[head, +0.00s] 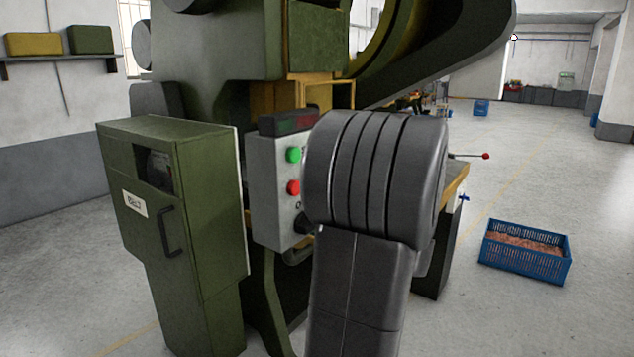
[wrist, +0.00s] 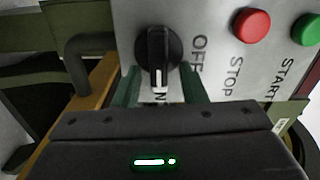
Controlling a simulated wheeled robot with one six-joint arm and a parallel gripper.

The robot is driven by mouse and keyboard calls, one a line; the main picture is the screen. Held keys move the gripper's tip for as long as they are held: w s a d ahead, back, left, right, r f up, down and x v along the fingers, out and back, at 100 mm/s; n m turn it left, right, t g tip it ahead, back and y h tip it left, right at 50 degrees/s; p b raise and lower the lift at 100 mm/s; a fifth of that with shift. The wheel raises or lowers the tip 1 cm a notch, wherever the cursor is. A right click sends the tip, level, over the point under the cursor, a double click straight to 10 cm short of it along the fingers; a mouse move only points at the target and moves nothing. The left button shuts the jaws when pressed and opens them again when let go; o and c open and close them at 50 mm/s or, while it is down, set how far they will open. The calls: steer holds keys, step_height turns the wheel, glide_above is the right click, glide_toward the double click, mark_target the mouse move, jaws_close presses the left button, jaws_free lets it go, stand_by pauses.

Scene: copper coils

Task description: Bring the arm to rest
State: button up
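My gripper (wrist: 159,80) shows in the wrist view with its two green fingers spread apart. They stand on either side of the lower part of a black rotary knob (wrist: 158,48), and I cannot tell whether they touch it. The knob's white mark points down towards a partly hidden label of which an "N" shows; "OFF" is printed to its right. In the head view my dark grey arm (head: 372,180) stands upright in front of the control box (head: 268,190), and my gripper is hidden behind it.
The red stop button (wrist: 251,25) and green start button (wrist: 306,29) lie close to my gripper. A green press (head: 230,45) and green cabinet (head: 185,210) stand close on the left. A blue crate of copper coils (head: 524,262) sits on open floor at right.

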steer(key=n, duration=0.4)
steer(key=shift+s+r, duration=0.1)
steer(key=shift+r, duration=0.25)
steer(key=shift+n, duration=0.3)
